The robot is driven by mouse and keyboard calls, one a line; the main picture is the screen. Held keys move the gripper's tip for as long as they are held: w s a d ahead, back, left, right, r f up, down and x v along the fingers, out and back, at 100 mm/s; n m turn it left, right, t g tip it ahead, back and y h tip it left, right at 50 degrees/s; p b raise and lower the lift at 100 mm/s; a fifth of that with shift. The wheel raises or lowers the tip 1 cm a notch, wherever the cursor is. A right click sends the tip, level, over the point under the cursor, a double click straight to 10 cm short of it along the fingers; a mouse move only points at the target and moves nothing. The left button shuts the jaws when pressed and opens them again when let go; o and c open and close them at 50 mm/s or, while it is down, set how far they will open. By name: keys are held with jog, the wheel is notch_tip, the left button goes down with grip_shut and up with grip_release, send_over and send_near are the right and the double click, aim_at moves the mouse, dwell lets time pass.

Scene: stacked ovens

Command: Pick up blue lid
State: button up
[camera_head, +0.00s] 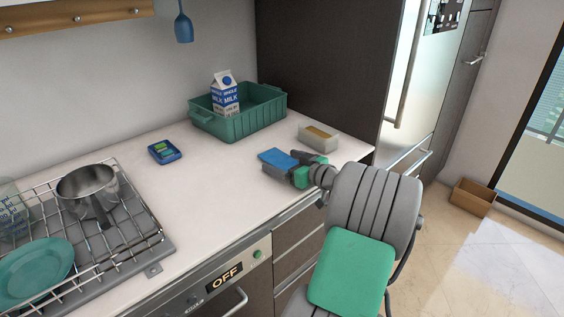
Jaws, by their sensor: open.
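The blue lid (276,157) is a flat blue rectangle on the white counter near its front edge, in the head view. My gripper (287,163) is open at the lid's right end, with its dark fingers pointing left. One finger appears on the near side of the lid and the other on its far right side. Whether the fingers touch the lid cannot be told. The lid's near and right edges are partly hidden by my gripper.
An open pale container (304,139) with brown contents stands just behind my gripper. A green crate (237,124) holding a milk carton (225,97) is at the back. A small blue tray (176,157) with green items lies left. A dish rack (151,238) holds a pot and plate.

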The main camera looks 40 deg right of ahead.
jog(key=shift+c, duration=0.4)
jog(key=c, duration=1.4)
jog(key=shift+o, duration=0.2)
